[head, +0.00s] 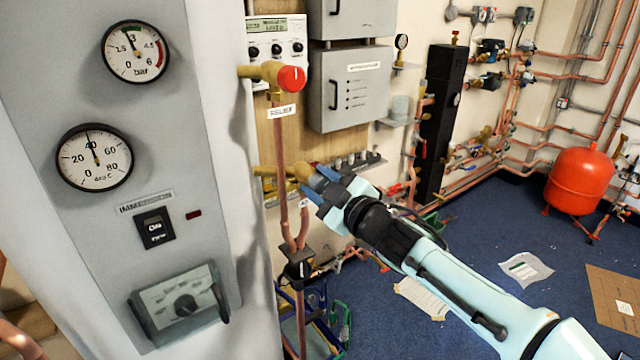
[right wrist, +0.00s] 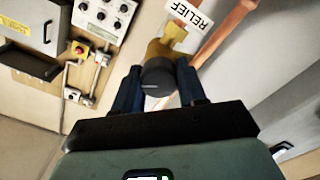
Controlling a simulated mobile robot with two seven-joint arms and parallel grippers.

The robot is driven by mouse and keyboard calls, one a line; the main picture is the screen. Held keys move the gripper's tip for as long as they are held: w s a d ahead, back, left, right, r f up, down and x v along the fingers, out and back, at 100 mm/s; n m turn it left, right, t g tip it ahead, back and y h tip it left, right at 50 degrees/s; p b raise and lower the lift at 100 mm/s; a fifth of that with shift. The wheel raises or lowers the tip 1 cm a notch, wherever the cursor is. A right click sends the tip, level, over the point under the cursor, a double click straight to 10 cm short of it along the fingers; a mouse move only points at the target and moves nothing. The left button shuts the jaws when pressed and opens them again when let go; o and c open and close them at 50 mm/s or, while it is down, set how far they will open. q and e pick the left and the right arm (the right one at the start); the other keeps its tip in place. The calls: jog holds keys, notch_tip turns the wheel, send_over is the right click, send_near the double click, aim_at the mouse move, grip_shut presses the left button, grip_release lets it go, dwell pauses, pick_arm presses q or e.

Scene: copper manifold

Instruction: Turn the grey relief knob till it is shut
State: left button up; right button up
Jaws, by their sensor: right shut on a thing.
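The grey relief knob (right wrist: 158,78) shows in the right wrist view as a round dark cap with a pale mark on its face. It sits on a brass valve body (right wrist: 165,50) beside an upside-down RELIEF label (right wrist: 190,14). My right gripper (right wrist: 158,90) has one finger on each side of the knob and is shut on it. In the head view my right gripper (head: 318,184) is at the lower brass valve (head: 275,171) and mostly hides the knob. My left gripper is not in view.
A red knob (head: 291,79) on another brass valve stands just above my right gripper. A grey panel with a pressure gauge (head: 135,52) and temperature gauge (head: 94,157) is at left. A copper pipe (head: 279,150) runs down beside the valves.

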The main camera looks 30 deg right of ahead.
jog(key=n+b, duration=0.1)
jog(key=n, duration=0.5)
jog(key=shift+f, duration=0.1)
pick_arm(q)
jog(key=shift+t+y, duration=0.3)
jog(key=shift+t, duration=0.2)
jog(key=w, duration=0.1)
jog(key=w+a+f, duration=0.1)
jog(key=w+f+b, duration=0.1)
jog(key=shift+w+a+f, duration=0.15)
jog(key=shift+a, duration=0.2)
pick_arm(e)
jog(key=n, duration=0.6)
jog(key=shift+f+n, duration=0.1)
jog(key=shift+n, duration=0.2)
jog(key=shift+a, duration=0.1)
jog(key=o, duration=1)
jog(key=shift+o, duration=0.2)
